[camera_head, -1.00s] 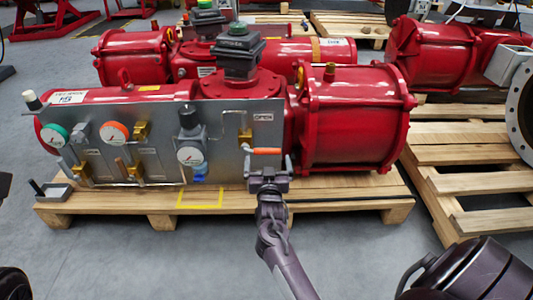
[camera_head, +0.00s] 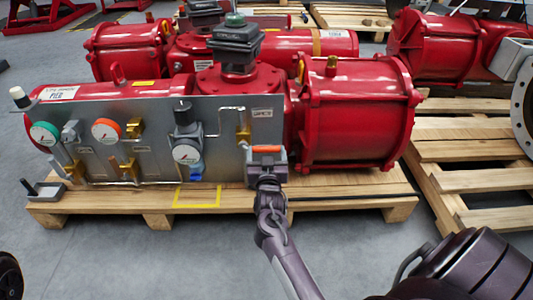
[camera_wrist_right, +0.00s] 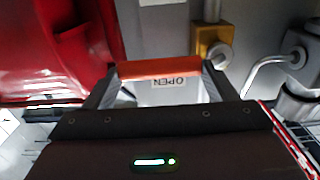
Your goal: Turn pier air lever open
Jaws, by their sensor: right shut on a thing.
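The pier air lever, with an orange handle (camera_head: 266,149), is at the lower right of the grey panel (camera_head: 215,115) on the red actuator. My right gripper (camera_head: 266,157) comes up from below, and its jaws are shut on the orange handle. In the right wrist view the orange handle (camera_wrist_right: 160,68) lies crosswise between the fingers, with an upside-down "OPEN" label (camera_wrist_right: 175,82) by it. A brass valve fitting (camera_wrist_right: 211,42) shows just beyond. The lever's pivot cannot be made out. My left gripper is not in view.
The panel carries several gauges (camera_head: 187,155), brass fittings and thin pipes close to the lever. A red cylinder (camera_head: 355,115) stands just right of it. The actuator rests on a wooden pallet (camera_head: 340,204). Grey floor (camera_head: 120,265) is free in front.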

